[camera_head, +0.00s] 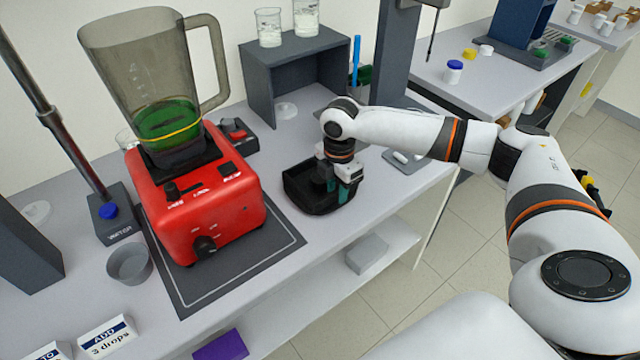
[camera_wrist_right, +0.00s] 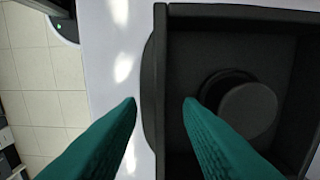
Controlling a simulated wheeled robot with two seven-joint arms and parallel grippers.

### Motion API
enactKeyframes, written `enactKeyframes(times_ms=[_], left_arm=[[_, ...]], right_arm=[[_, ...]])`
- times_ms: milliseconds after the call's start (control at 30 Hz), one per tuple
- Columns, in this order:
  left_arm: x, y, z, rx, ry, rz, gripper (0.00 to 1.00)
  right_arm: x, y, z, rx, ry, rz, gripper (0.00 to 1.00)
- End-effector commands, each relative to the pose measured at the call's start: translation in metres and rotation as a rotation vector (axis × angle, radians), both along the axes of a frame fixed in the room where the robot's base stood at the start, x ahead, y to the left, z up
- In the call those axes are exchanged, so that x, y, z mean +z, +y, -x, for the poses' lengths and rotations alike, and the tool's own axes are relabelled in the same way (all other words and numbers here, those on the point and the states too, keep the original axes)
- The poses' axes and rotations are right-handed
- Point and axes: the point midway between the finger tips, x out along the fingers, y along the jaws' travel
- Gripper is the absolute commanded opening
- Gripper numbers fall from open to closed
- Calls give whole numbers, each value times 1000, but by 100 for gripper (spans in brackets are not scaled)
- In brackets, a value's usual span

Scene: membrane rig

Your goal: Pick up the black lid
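A black open tray (camera_head: 302,196) stands on the bench to the right of the red blender base. In the right wrist view the tray (camera_wrist_right: 225,12) fills the right side. A black round piece with a raised cylindrical knob, which looks like the black lid (camera_wrist_right: 248,108), lies inside it. My right gripper (camera_head: 335,184) points down at the tray's right part. The lid is not clear in the head view. My left gripper is not in view.
The red blender (camera_head: 205,205) with its tall jug (camera_head: 150,75) of green liquid stands left of the tray. A grey shelf (camera_head: 300,62) with beakers is behind. A grey cup (camera_head: 130,264) sits front left. The bench's front edge is close to the tray.

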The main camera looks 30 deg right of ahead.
Motion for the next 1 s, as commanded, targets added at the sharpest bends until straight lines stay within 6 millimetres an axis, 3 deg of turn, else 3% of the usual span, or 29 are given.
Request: enactKeyframes(times_ms=[700,900,1000], left_arm=[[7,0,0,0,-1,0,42],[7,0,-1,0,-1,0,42],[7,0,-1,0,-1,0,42]], right_arm=[[-4,0,0,0,0,0,33],[-4,0,0,0,0,0,0],[-3,0,0,0,0,0,0]])
